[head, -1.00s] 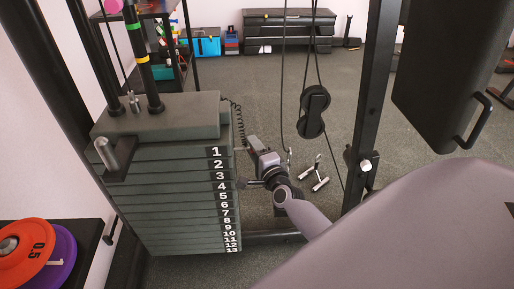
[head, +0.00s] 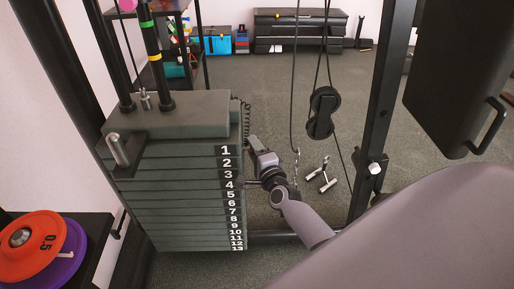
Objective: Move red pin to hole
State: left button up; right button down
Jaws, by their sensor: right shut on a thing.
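The weight stack (head: 185,215) stands left of centre, its dark grey plates numbered from 1 at the top down to 13 along the right front edge. My right gripper (head: 251,184) is beside that edge, close to plates 3 and 4. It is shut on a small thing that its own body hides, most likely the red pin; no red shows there. A dark coiled cord (head: 246,118) hangs from the top of the stack toward the gripper. The holes by the numbers are too small to make out. My left gripper is not in view.
A black upright post (head: 384,105) stands to the right, with a pulley (head: 322,112) and cables between it and the stack. A metal handle (head: 322,178) is beyond my gripper. Orange and purple discs (head: 22,240) lie at lower left.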

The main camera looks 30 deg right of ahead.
jog(key=c, duration=0.7)
grip_release()
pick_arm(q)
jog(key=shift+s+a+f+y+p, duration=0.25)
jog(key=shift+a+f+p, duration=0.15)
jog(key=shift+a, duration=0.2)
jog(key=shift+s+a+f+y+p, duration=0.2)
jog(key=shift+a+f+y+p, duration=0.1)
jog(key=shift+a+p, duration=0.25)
pick_arm(e)
jog(key=s+a, duration=0.1)
jog(key=s, duration=0.6)
jog(key=shift+a, duration=0.25)
